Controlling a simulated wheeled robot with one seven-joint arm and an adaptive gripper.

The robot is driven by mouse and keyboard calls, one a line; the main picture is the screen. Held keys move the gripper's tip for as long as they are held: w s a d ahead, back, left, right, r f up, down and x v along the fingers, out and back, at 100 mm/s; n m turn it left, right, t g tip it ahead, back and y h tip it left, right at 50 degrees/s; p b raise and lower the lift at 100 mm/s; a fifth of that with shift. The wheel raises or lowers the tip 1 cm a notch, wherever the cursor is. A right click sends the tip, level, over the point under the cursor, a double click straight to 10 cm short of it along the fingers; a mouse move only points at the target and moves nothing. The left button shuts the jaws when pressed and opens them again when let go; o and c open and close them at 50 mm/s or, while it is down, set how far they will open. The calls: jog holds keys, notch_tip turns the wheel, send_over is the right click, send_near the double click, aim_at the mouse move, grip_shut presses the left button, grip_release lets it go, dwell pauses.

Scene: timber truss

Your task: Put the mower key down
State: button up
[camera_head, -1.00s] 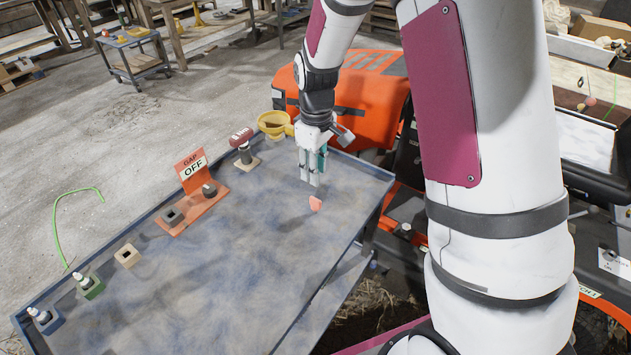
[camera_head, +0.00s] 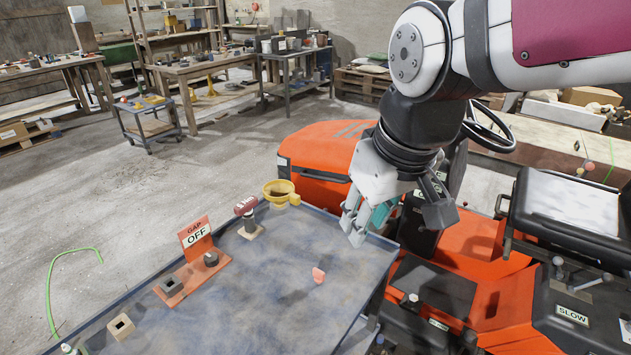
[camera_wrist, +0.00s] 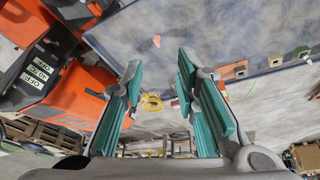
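The small salmon-red piece (camera_head: 318,275), which looks like the mower key, lies flat on the worn blue-grey table top (camera_head: 262,290) near its right end. It also shows in the wrist view (camera_wrist: 156,41), apart from my fingers. My gripper (camera_head: 357,226) hangs above the far right corner of the table, beyond and to the right of the key. In the wrist view my gripper (camera_wrist: 159,72) has its two teal-padded fingers spread apart with nothing between them.
The orange mower (camera_head: 462,262) stands right beside the table. The table around the key is clear.

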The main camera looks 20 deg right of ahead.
jog(key=s+m+t, duration=0.1)
jog(key=s, duration=0.5)
jog(key=shift+s+r+m, duration=0.3)
jog(key=shift+r+m, duration=0.1)
jog(key=shift+d, duration=0.1)
dwell(0.8)
